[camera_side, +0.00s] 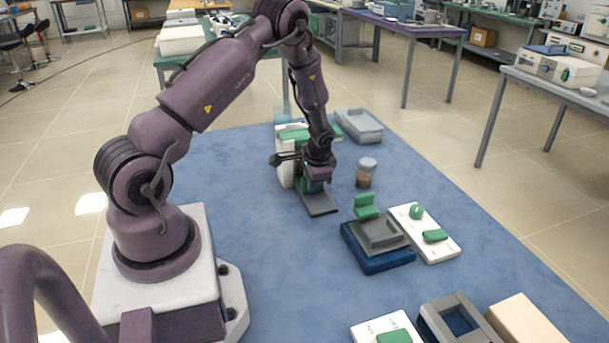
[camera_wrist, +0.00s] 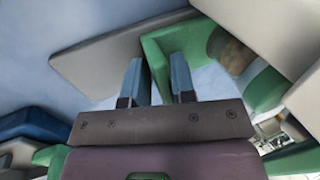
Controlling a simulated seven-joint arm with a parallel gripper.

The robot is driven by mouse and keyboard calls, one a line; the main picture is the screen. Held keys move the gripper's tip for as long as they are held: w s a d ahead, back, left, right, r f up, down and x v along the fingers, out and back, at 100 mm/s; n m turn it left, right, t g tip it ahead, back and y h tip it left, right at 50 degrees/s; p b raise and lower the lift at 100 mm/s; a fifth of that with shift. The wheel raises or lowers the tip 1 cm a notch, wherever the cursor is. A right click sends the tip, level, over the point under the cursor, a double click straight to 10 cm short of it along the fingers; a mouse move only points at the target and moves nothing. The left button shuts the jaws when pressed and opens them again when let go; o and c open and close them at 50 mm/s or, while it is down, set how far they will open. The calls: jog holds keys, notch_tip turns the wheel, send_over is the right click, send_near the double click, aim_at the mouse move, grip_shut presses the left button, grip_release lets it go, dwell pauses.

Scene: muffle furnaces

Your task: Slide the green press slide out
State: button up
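A white and green press (camera_side: 286,172) stands on the blue mat with a grey plate (camera_side: 319,203) extending from its front. In the wrist view the grey plate (camera_wrist: 105,55) lies beyond my fingers, beside a green angled part (camera_wrist: 175,42), which looks like the press slide. My gripper (camera_wrist: 158,80) points down at the press front, its two blue-grey fingers apart. An edge of the green part shows in the gap; I cannot tell whether the fingers touch it. In the side view my gripper (camera_side: 314,184) hides most of the green part.
A jar with a brown lower part (camera_side: 366,173) stands right of the press. A grey tray (camera_side: 359,126) lies behind. A grey and blue block with a green piece (camera_side: 378,235) and a white panel with green knobs (camera_side: 425,232) sit to the right. The front-middle mat is clear.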

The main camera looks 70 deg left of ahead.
aim_at(324, 209)
jog(key=shift+a, duration=0.15)
jog(key=shift+c, duration=1.1)
jog(key=shift+d+r, duration=0.1)
jog(key=shift+d, duration=4.4)
jog(key=o, duration=0.5)
jog(key=shift+c, duration=0.2)
notch_tip(324, 209, up, 7)
